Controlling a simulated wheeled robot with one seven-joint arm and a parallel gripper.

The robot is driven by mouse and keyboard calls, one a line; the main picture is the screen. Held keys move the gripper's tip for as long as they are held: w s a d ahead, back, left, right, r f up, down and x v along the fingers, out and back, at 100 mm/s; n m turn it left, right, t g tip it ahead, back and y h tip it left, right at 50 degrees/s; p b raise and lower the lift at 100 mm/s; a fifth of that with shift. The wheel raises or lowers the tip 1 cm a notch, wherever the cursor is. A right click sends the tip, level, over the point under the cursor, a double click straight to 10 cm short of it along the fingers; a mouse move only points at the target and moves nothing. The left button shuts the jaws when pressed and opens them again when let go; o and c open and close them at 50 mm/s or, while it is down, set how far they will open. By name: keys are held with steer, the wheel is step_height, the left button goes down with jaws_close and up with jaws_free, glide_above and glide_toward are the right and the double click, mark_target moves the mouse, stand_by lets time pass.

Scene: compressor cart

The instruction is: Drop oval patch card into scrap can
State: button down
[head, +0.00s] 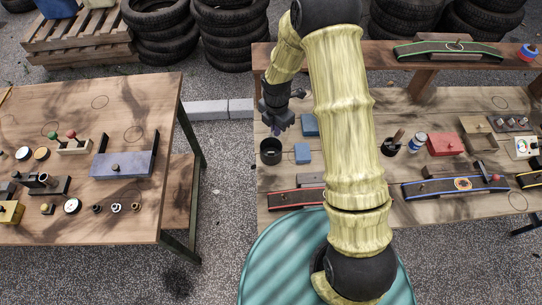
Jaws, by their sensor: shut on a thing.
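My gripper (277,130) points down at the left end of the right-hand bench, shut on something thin. The oval patch card is not clear at this size; the thing between my fingers is too small and dark to make out its shape. A black, open-topped round can (271,159), which looks like the scrap can, stands at the bench's left edge. In the picture my fingertips are just above and slightly right of the can's rim; I cannot tell their height over it.
Blue blocks (302,154) lie just right of the can. My arm hides the bench's middle. A gap separates the left table (95,228).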

steer(key=shift+f, duration=0.15)
steer(key=c, duration=1.5)
jaws_free()
step_height(320, 180, up, 17)
steer(key=shift+r+b, duration=0.2)
steer(key=shift+b, duration=0.8)
steer(key=s+d+m+t, duration=0.1)
steer(key=s+d+m, duration=0.2)
steer(key=s+m, duration=0.2)
steer(key=s+d+m, duration=0.4)
steer(key=s+m, duration=0.2)
steer(key=m, duration=0.6)
steer(key=s+d+m+t, duration=0.1)
steer(key=s+d+m, duration=0.2)
steer(key=m, duration=0.6)
steer(key=shift+s+d+f+t, duration=0.1)
steer(key=shift+s+f+t, duration=0.1)
steer(key=shift+s, duration=0.4)
steer(key=shift+s+d+f+t, duration=0.1)
steer(key=shift+s+f, duration=0.1)
steer(key=shift+s, duration=0.35)
